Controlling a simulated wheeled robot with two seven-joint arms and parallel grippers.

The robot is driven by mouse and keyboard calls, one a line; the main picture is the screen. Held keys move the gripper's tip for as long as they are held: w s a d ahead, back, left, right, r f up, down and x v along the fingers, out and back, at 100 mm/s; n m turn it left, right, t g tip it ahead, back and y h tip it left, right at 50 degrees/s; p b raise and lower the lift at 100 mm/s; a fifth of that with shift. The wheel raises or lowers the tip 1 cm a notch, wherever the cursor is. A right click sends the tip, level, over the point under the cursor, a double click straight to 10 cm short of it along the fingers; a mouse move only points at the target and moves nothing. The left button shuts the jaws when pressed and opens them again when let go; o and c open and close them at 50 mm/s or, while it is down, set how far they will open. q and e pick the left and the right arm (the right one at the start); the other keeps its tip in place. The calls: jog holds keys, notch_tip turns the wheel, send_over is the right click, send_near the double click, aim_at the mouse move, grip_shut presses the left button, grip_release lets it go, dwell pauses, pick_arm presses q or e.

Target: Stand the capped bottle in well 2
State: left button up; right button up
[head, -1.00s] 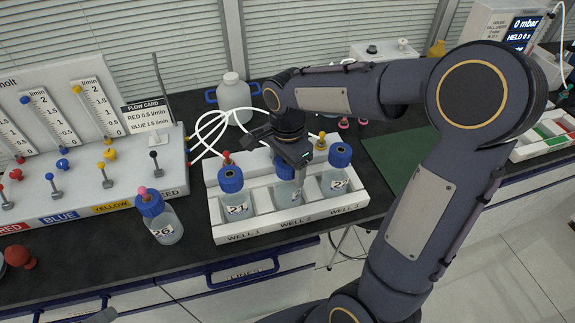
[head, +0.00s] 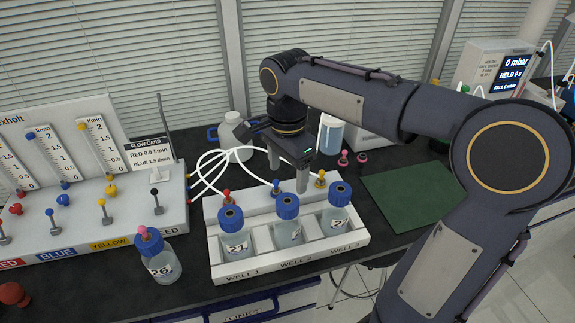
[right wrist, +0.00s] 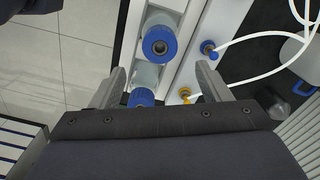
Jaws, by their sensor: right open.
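A blue-capped bottle (head: 287,229) stands upright in well 2, the middle well of the white rack (head: 285,268). Its cap also shows in the right wrist view (right wrist: 160,40), with a dark centre. My right gripper (head: 288,178) is open and empty, above and slightly behind this bottle, its fingers apart from the cap. Bottle 21 (head: 234,240) stands in well 1, and another blue-capped bottle (head: 336,218) stands in well 3. The well 3 cap (right wrist: 142,97) lies low between the fingers in the right wrist view. My left gripper is out of view.
Bottle 26 (head: 160,265), with a pink plug on its cap, stands left of the rack. White tubes (head: 215,160) run to coloured fittings behind the wells. A flow panel (head: 90,215) is at left. A green mat (head: 412,193) lies clear at right.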

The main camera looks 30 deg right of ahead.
jog(key=s+a+f+n+t+y, duration=0.2)
jog(key=s+f+n, duration=0.1)
jog(key=s+n, duration=0.4)
jog(key=s+a+f+n+t+y, duration=0.1)
jog(key=s+a+f+n+t, duration=0.1)
jog(key=s+n, duration=0.5)
jog(key=s+f+t, duration=0.1)
jog(key=s, duration=0.2)
jog(key=shift+f+n+t+y, duration=0.25)
jog(key=shift+n+t+y, duration=0.05)
jog(key=shift+y, duration=0.1)
jog(key=shift+s, duration=0.1)
